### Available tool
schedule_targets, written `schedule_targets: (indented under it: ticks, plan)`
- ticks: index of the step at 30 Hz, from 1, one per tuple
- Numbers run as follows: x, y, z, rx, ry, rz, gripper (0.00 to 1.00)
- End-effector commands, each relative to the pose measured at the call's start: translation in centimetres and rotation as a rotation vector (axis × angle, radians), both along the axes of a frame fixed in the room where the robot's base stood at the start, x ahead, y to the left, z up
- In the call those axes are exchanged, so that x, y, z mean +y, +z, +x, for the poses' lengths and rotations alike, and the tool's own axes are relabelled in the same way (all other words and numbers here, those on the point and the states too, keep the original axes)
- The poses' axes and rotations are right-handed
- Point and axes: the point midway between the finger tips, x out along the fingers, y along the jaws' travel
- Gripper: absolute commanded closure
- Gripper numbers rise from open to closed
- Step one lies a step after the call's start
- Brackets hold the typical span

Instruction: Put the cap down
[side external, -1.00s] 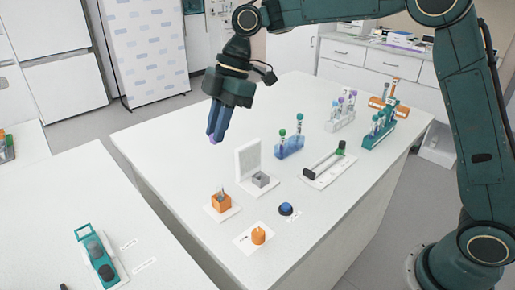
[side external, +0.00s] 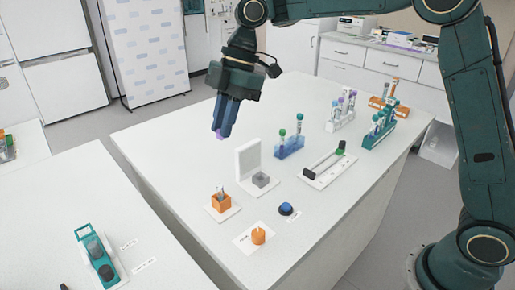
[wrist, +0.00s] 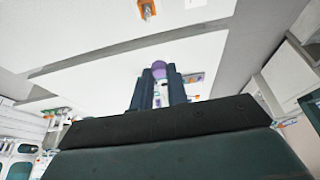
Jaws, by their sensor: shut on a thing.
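My gripper (side external: 220,131) is in the air above the back left part of the white table (side external: 165,150). It is shut on a purple cap (side external: 219,135), which shows at the fingertips. In the wrist view the purple cap (wrist: 158,66) sits between the two dark fingers. The cap is clear of the table top, with nothing directly touching it but the fingers.
An orange block (side external: 221,201), a white upright panel with a grey block (side external: 261,179), a blue button (side external: 286,208) and an orange cylinder (side external: 258,236) stand toward the front. Tube racks (side external: 289,148) stand farther right. The table's left part is clear.

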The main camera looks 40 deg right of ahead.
Motion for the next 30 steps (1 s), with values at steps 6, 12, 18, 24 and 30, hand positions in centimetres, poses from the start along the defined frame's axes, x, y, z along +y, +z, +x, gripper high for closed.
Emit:
schedule_targets:
  ticks: [6, 12, 18, 24, 30]
  plan:
    - [-1.6, -0.2, -3.5, 0.003, 0.193, -0.018, 1.0]
    - [-3.3, -0.3, -7.8, 0.005, 0.437, -0.022, 1.0]
    - [-4.8, -0.4, -11.6, 0.008, 0.651, -0.007, 1.0]
    - [-5.5, -0.4, -13.6, 0.007, 0.77, 0.007, 1.0]
    - [-5.6, -0.5, -14.0, 0.007, 0.793, 0.011, 1.0]
